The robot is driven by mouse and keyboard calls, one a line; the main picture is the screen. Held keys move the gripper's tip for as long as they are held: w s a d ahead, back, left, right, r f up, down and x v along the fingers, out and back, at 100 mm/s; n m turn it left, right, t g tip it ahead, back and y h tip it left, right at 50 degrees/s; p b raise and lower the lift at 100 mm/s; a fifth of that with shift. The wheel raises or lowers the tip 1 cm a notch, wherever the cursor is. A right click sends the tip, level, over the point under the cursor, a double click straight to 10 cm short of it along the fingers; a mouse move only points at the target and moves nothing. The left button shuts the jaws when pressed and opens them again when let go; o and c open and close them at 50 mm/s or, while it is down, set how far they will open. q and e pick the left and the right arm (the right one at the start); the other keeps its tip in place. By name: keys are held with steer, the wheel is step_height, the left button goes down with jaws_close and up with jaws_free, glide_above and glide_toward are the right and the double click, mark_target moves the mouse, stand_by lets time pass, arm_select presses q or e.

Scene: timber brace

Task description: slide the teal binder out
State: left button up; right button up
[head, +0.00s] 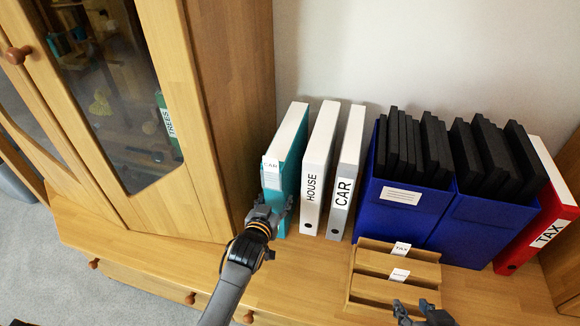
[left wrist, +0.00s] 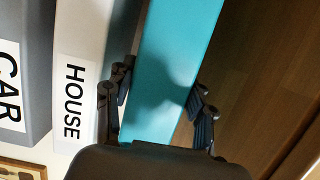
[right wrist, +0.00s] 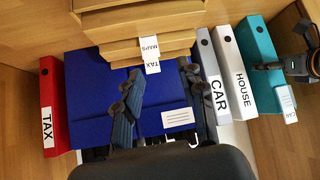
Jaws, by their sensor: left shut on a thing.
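The teal binder (head: 291,155) stands upright on the wooden surface, between the wooden cabinet and the white HOUSE binder. It has a white top and a CAR label on its spine. My left gripper (head: 268,212) is at the lower part of its spine. In the left wrist view the two fingers (left wrist: 157,105) lie on either side of the teal binder (left wrist: 172,70), shut on it. In the right wrist view the teal binder (right wrist: 262,60) is at the right. My right gripper (head: 412,312) is open and empty, near the small wooden drawers at the front.
The HOUSE binder (head: 318,165) and grey CAR binder (head: 347,170) stand to the right. Blue boxes (head: 400,212) of black folders, a red TAX binder (head: 540,235) and wooden drawers (head: 395,275) follow. The cabinet (head: 215,100) is close on the left.

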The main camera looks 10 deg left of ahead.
arm_select(q)
steer(key=shift+s+f+p, duration=0.15)
steer(key=shift+s+p, duration=0.2)
steer(key=shift+s, duration=0.65)
steer(key=shift+s+p, duration=0.4)
steer(key=shift+p, duration=0.1)
steer(key=shift+s+p, duration=0.3)
steer(key=shift+s, duration=0.1)
steer(key=shift+s+a+p, duration=0.1)
steer(key=shift+s+p, duration=0.5)
steer(key=shift+s, duration=0.45)
arm_select(e)
steer(key=s+d+f+g+h, duration=0.1)
steer(key=s+d+g, duration=0.2)
steer(key=s, duration=0.6)
steer(key=shift+f+g, duration=0.4)
steer(key=shift+g, duration=0.7)
steer(key=shift+s, duration=0.1)
arm_select(q)
steer(key=o, duration=1.4)
steer(key=shift+r, duration=0.2)
arm_select(e)
steer(key=shift+r, duration=0.1)
